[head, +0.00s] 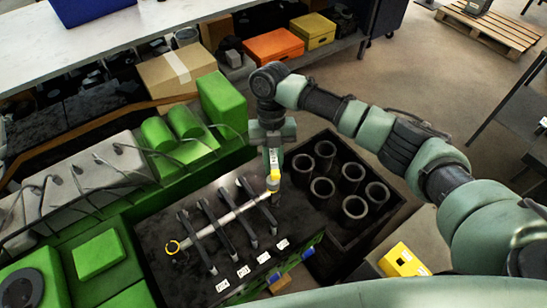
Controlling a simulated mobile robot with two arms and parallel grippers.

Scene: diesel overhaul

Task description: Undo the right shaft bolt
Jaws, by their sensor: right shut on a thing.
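The pale rocker shaft (217,227) lies across a dark tray, with several dark rocker arms (208,220) on it. A yellow ring (173,247) sits at its left end. My right gripper (272,151) points down over the shaft's right end. It is shut on a small upright pale tool with a yellow lower part (273,179). The tool's lower end is at the shaft's right end; I cannot tell whether it touches. The right shaft bolt is not clearly visible there, hidden by the tool. My left gripper is not in view.
Several dark cylinder sleeves (322,187) stand in a tray right of the shaft. The green engine (170,165) is at the left. A cardboard box (176,72), an orange box (272,46) and a yellow box (312,31) are behind. A yellow case (404,260) lies in front right.

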